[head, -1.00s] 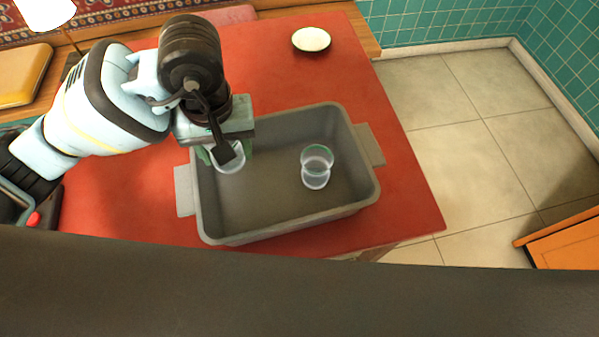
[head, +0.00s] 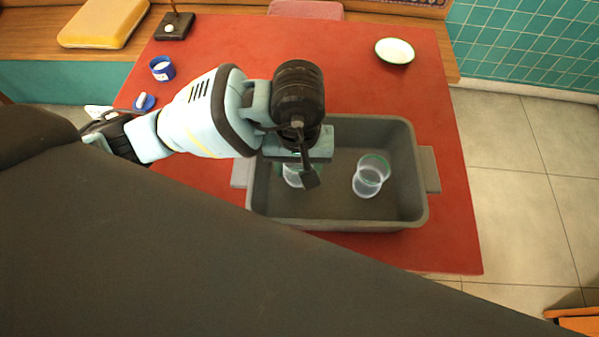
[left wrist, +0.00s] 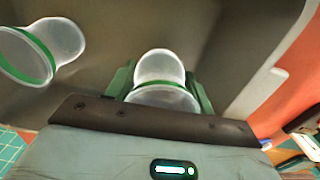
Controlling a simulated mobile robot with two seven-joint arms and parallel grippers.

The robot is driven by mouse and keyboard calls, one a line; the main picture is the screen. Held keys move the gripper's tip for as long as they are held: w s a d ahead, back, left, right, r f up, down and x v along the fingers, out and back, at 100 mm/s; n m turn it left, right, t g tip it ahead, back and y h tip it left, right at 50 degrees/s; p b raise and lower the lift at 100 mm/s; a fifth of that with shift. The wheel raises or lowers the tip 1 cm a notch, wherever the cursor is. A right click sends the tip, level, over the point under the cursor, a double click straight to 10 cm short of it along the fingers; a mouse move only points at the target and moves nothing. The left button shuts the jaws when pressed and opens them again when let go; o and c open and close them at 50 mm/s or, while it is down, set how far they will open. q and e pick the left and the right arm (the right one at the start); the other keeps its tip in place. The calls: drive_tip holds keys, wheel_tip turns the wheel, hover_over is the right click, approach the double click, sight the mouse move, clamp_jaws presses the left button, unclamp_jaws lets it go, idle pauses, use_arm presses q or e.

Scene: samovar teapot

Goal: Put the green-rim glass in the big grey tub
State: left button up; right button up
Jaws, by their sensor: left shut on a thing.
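The big grey tub (head: 335,222) stands on the red table. A clear glass with a green rim (head: 372,176) is inside it, right of centre; it also shows at the upper left of the left wrist view (left wrist: 28,55). My left gripper (head: 299,172) is low inside the left half of the tub, shut on a second clear glass (head: 291,177). My right gripper is out of view.
A white dish with a dark rim (head: 395,51) is on the table behind the tub. A blue cup (head: 162,68) and a small blue item (head: 144,102) are at the table's left. A yellow cushion (head: 104,23) lies on the wooden bench. Tiled floor is at right.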

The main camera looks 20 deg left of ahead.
sight(298, 177)
use_arm(q)
drive_tip(key=shift+f, duration=1.85)
drive_tip(key=shift+f, duration=0.15)
drive_tip(key=o, duration=1)
wheel_tip(298, 177, up, 12)
drive_tip(key=shift+r+p, duration=0.15)
drive_tip(key=shift+p, duration=0.35)
